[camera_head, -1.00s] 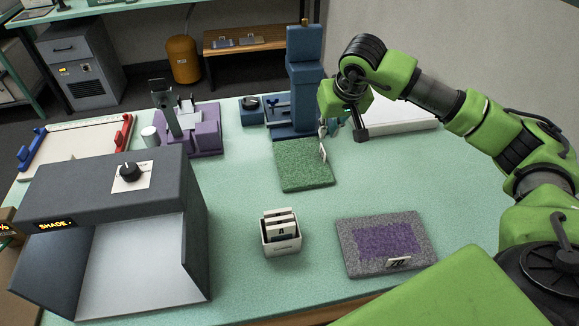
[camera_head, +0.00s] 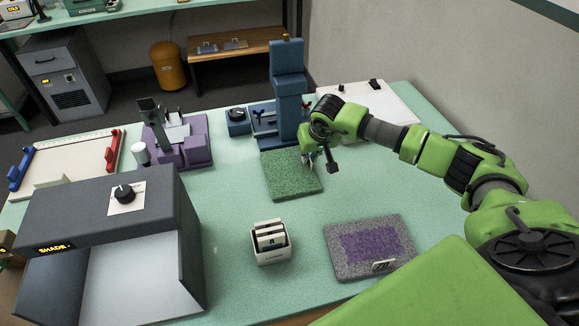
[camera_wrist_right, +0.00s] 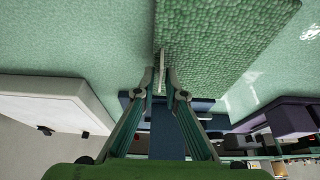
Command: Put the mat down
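A green textured mat (camera_head: 292,178) lies flat on the mint-green table, in front of a tall blue machine. It also shows in the right wrist view (camera_wrist_right: 215,40). A thin white tag (camera_wrist_right: 162,62) stands at the mat's edge. My right gripper (camera_head: 309,160) is low over the mat's far right edge. In the right wrist view my right gripper (camera_wrist_right: 160,78) has its fingertips slightly apart, one on each side of the tag, with gaps showing beside it. A second mat, grey with a purple middle (camera_head: 370,245), lies at the front right. My left gripper is not in view.
A blue machine (camera_head: 288,95) stands behind the green mat. A white card holder (camera_head: 270,243) stands in front of it. A dark shade box (camera_head: 95,215) fills the front left, a purple device (camera_head: 185,145) stands behind. The table between holder and green mat is clear.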

